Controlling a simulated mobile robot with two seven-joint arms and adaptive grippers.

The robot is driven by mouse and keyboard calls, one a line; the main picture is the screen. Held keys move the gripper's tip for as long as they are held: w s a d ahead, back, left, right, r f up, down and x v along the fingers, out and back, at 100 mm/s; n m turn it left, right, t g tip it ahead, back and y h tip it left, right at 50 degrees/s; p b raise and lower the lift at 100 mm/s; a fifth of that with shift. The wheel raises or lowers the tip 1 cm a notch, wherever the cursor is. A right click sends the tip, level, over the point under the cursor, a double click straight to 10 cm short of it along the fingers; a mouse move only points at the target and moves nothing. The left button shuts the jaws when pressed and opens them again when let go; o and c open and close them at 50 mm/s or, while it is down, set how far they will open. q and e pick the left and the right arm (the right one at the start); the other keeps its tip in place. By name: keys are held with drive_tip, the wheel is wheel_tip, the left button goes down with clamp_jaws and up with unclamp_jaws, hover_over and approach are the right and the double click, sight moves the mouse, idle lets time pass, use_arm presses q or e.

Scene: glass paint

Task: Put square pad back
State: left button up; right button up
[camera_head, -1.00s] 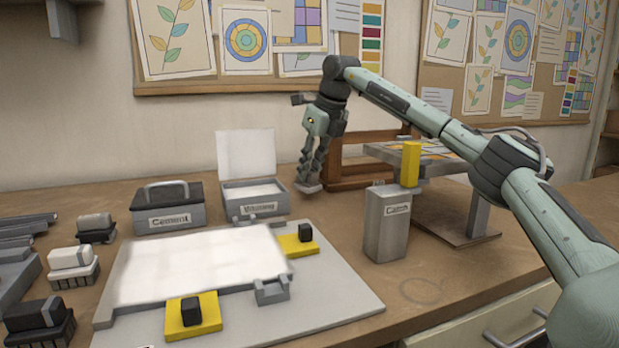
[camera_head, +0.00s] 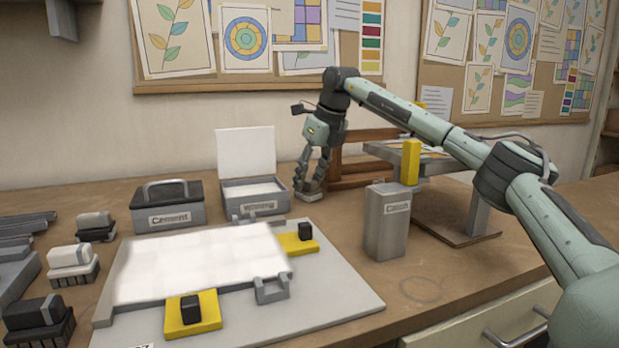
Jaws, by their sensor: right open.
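A small light-grey flat piece, probably the square pad (camera_head: 310,197), lies on the table just right of the open white-filled box. My right gripper (camera_head: 311,184) points down directly over it, with its fingers open and close to or touching the pad. The fingers hide part of the pad, so its full shape cannot be told. My left gripper is not in view.
The open box (camera_head: 260,208) with raised lid and the cement box (camera_head: 168,218) stand left of the gripper. A grey canister (camera_head: 386,235) is in front right. A board (camera_head: 330,312) with yellow clamps lies in front.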

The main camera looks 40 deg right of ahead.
drive_tip(key=v, duration=1.2)
